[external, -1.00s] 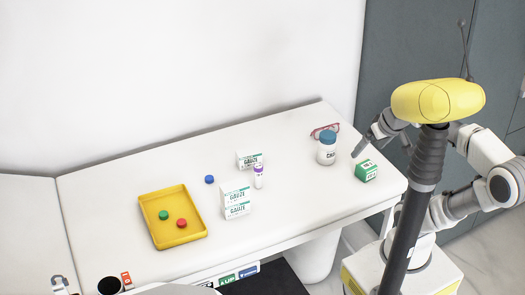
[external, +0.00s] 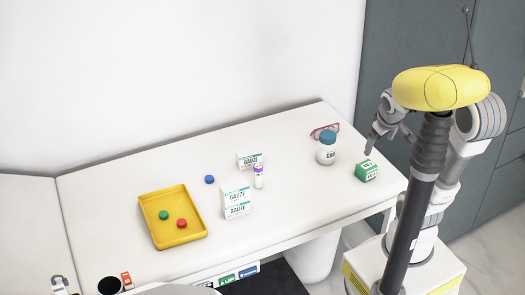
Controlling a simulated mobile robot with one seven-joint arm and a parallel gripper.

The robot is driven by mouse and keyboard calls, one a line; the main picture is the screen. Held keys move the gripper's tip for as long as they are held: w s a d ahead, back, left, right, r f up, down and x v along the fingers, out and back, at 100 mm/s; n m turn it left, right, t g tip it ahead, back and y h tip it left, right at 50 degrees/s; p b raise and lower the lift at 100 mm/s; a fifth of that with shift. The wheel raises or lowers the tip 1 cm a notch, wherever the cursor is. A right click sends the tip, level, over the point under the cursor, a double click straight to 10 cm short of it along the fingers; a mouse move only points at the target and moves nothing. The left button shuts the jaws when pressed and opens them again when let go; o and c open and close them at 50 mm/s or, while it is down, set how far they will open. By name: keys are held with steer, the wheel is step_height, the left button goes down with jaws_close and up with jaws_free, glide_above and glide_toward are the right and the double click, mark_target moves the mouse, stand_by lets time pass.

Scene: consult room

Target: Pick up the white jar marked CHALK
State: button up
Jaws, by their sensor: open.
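My yellow head and dark column hide part of my arm.
A green box (external: 367,171) stands right of the jar, below my gripper in the picture. Red glasses (external: 325,131) lie behind the jar. Gauze boxes (external: 236,203), a purple-capped tube (external: 258,177), a blue cap (external: 209,179) and a yellow tray (external: 172,240) are farther left.

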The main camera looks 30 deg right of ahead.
steer(key=w+d+f+n+p, duration=0.1)
steer(key=w+d+f+n, duration=0.1)
steer(key=d+f, duration=0.3)
steer(key=m+t+y+b, duration=0.2)
steer(key=m+t+b, duration=0.2)
steer(key=t+b, duration=0.4)
glide_toward(331, 149)
steer(key=shift+t, duration=0.7)
steer(key=b+x, duration=0.2)
steer(key=x, duration=0.3)
steer(key=f+b+x, duration=0.1)
steer(key=b+x, duration=0.1)
steer(key=x, duration=0.4)
steer(key=shift+s+f, duration=0.1)
steer(key=shift+b+x, duration=0.8)
steer(key=shift+x, duration=1.75)
steer(key=shift+a, duration=0.15)
steer(key=c, duration=1.3)
steer(key=shift+o, duration=0.2)
